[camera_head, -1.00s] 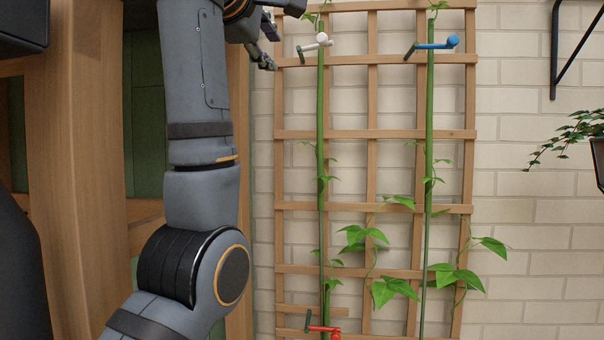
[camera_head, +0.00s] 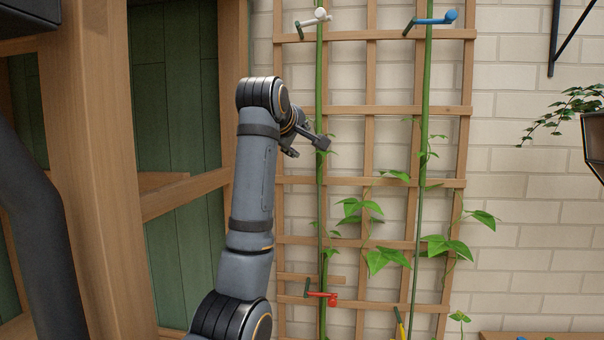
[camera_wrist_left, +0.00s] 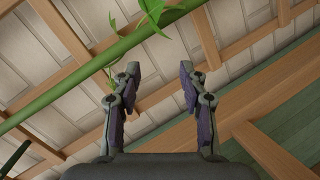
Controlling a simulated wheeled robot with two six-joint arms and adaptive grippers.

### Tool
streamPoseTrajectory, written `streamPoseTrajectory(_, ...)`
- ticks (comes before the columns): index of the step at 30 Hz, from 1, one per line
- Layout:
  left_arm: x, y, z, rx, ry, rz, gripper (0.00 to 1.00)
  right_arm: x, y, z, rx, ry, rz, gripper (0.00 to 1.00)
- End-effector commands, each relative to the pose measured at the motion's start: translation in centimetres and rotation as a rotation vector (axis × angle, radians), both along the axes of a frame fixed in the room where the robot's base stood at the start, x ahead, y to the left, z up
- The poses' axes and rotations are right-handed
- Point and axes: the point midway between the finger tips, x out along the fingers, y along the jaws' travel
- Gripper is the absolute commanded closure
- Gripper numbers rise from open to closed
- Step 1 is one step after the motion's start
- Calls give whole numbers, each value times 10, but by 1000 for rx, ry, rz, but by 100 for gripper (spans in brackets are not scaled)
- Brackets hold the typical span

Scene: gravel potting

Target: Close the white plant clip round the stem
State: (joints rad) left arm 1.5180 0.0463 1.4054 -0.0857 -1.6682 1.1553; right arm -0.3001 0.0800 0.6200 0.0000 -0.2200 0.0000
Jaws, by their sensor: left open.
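The white plant clip (camera_head: 319,15) sits high on the left green stem (camera_head: 320,85), near the top edge of the head view. A short arm sticks out to its left with a dark green end hanging down. I cannot tell whether it is fully round the stem. My left gripper (camera_head: 309,148) is open and empty beside the same stem, well below the white clip. In the left wrist view, my left gripper (camera_wrist_left: 160,72) has its fingers apart, with the stem (camera_wrist_left: 85,68) crossing diagonally beyond the fingertips. The white clip does not show there. My right gripper is out of view.
A blue clip (camera_head: 435,18) is on the right stem and a red clip (camera_head: 322,297) is low on the left stem. The wooden trellis (camera_head: 390,182) stands before a brick wall. A wooden post (camera_head: 105,170) is at left, a hanging planter (camera_head: 594,145) at right.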

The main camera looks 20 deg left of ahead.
Motion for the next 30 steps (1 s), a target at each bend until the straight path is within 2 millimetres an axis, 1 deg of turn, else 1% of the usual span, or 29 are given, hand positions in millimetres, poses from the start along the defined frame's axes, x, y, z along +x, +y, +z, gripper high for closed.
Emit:
streamPoseTrajectory(1,5,0,-13,13,16,-4,57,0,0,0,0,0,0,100)
streamPoseTrajectory(3,10,1,-29,31,34,-11,57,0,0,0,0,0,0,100)
streamPoseTrajectory(6,16,1,-47,54,54,-19,57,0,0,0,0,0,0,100)
streamPoseTrajectory(9,20,1,-62,72,71,-27,57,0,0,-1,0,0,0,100)
streamPoseTrajectory(12,22,1,-71,84,82,-31,57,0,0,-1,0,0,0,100)
streamPoseTrajectory(17,23,1,-75,90,86,-34,57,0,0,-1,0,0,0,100)
streamPoseTrajectory(30,23,1,-74,91,85,-35,56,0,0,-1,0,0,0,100)
